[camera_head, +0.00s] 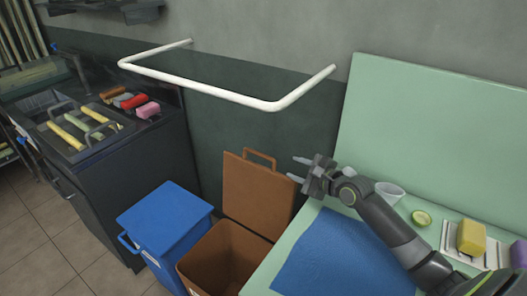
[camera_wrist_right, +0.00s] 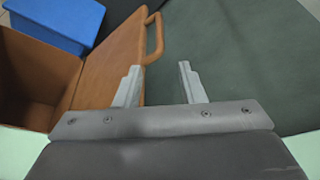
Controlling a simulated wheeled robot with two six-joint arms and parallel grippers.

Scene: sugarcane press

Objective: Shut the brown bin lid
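The brown bin (camera_head: 226,258) stands open on the floor, left of the green counter. Its brown lid (camera_head: 258,192) stands upright at the back of the bin, with a loop handle (camera_head: 259,158) on its top edge. In the right wrist view the lid (camera_wrist_right: 112,62) and its handle (camera_wrist_right: 154,38) are just left of the fingers. My right gripper (camera_head: 296,169) is open and empty, to the right of the lid's upper part and apart from the handle. It also shows in the right wrist view (camera_wrist_right: 158,80). My left gripper is not in view.
A closed blue bin (camera_head: 165,222) stands left of the brown one. A white wall rail (camera_head: 200,86) runs above the bins. The green counter holds a blue mat (camera_head: 345,256), a glass (camera_head: 389,193) and a sponge (camera_head: 471,238). A dark cabinet (camera_head: 130,170) is at left.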

